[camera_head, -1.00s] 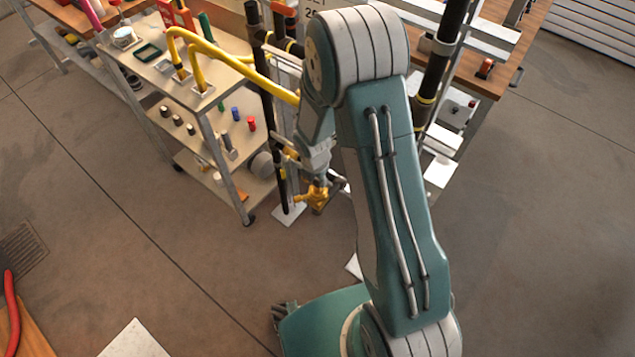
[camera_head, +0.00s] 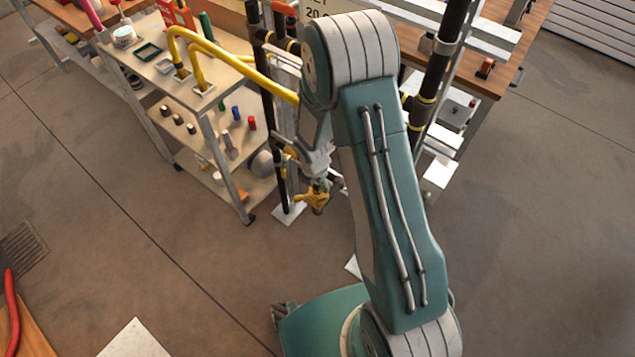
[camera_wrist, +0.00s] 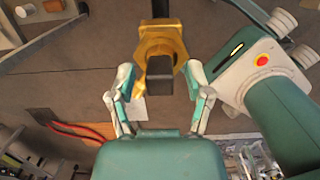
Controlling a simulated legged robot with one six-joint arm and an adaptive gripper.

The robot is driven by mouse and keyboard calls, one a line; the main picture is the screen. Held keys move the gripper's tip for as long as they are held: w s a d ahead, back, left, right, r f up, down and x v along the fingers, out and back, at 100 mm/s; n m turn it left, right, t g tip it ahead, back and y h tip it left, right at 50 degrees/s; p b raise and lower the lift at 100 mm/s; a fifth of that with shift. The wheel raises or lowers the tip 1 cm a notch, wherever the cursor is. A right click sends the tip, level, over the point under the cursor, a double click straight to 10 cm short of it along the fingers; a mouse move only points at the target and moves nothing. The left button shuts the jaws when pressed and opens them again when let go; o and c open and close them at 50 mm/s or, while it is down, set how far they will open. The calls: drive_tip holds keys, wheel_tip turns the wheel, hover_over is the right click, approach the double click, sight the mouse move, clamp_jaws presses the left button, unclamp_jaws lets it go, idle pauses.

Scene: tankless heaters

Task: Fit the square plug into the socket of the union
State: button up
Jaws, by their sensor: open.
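The brass-coloured union (camera_wrist: 163,42) is at the top middle of the wrist view, on a dark vertical pipe (camera_wrist: 160,8). In the head view, the yellow brass fitting (camera_head: 317,198) shows just below my wrist. A dark square-ended block, which looks like the square plug (camera_wrist: 159,86), stands at the union's near side. I cannot tell how deep it sits in the socket. My gripper (camera_wrist: 160,77) is open, with one finger on each side of the block and gaps between. In the head view my arm hides part of the pipework.
A shelf cart (camera_head: 205,110) with yellow hoses (camera_head: 230,62) and small coloured parts stands to the left. Dark vertical pipes (camera_head: 270,120) rise close to my wrist. A wooden bench (camera_head: 490,70) is at the back right. The floor (camera_head: 110,220) at the front left is mostly clear.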

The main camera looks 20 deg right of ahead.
sight(315, 192)
wheel_tip(315, 192, up, 12)
drive_tip(key=a, duration=0.1)
drive_tip(key=shift+s, duration=0.45)
idle(0.4)
